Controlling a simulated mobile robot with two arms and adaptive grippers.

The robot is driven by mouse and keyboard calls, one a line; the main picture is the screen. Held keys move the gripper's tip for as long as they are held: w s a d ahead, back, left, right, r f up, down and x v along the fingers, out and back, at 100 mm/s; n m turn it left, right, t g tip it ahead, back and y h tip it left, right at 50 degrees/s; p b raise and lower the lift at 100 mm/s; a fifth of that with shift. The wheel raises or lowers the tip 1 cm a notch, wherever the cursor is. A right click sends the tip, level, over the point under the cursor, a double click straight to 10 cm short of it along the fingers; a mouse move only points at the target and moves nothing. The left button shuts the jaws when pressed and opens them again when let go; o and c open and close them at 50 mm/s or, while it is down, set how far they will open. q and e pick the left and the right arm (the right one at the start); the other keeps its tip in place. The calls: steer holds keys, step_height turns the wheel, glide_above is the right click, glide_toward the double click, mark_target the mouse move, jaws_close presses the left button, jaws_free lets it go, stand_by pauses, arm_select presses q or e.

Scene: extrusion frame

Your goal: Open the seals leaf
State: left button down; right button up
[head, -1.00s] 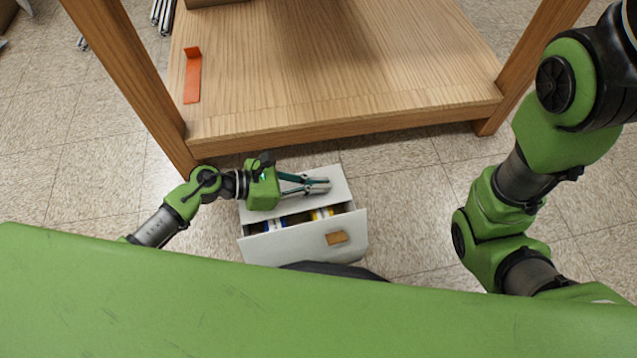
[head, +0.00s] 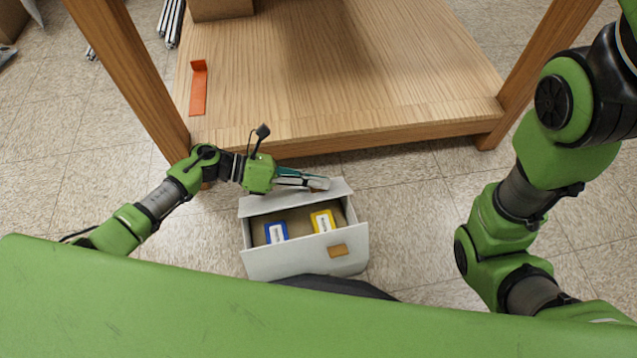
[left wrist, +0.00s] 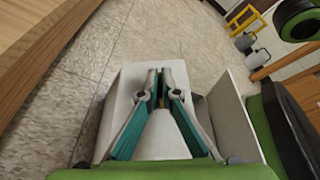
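A white box (head: 300,261) stands on the floor in front of the wooden table. Its top is partly open, with a blue packet (head: 276,232) and a yellow packet (head: 323,221) inside. A narrow white panel (head: 338,189) lies along the back of the opening. My left gripper (head: 322,183) is over this panel, fingers pointing right; whether they touch it is unclear. In the left wrist view the fingertips (left wrist: 159,74) are together with nothing visible between them. My right arm is at the right; its gripper is out of view.
The wooden table's low shelf (head: 350,80) and its legs stand just behind the box. An orange bracket (head: 198,88) and a cardboard box (head: 221,8) are on the shelf. Metal profiles (head: 170,22) lie at the back left. Floor right of the box is clear.

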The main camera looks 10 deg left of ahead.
stand_by(0.3)
arm_select(q)
steer(key=c, duration=2.3)
jaws_free()
steer(key=shift+a, duration=0.15)
steer(key=v, duration=1.2)
steer(key=shift+f, duration=0.1)
